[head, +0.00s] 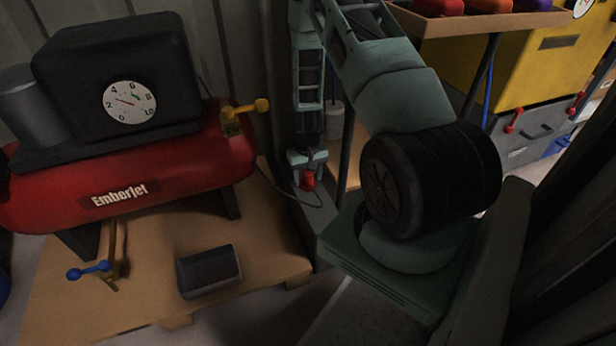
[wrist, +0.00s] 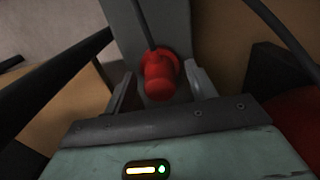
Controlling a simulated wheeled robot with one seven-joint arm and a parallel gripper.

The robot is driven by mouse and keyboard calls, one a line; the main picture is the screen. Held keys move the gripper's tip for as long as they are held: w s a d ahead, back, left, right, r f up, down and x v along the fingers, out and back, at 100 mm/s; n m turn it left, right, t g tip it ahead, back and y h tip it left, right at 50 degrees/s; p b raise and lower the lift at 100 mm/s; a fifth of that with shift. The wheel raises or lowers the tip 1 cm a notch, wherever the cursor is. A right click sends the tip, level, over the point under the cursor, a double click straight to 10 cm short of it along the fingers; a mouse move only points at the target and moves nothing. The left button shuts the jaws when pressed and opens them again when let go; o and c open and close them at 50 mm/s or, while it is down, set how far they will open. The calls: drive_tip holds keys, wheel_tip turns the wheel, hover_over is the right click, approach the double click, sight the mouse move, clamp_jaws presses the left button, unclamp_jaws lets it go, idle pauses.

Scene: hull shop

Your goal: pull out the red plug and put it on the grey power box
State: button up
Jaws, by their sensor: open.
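The red plug (head: 308,180) sits low beside a grey upright, right of the compressor. In the wrist view the red plug (wrist: 160,80) lies between my two fingers, with a dark cable running up past it and a grey panel (wrist: 133,28) behind. My gripper (wrist: 162,88) is open around the plug; I cannot tell whether either finger touches it. In the head view my gripper (head: 307,160) points down at the plug, its fingertips hard to make out. A dark grey box (head: 208,271) lies on the wooden pallet; I cannot tell if it is the power box.
A red compressor (head: 150,160) with a round gauge stands on the pallet (head: 100,310) at left. A brass valve with a yellow handle (head: 247,108) and one with a blue handle (head: 90,270) stick out from it. A tray (head: 480,22) and yellow cabinet (head: 540,65) stand at right.

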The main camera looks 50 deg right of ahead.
sight(308, 173)
clamp_jaws()
drive_tip(key=shift+r, duration=0.1)
drive_tip(key=shift+r+p, duration=2.65)
drive_tip(key=shift+r, duration=0.3)
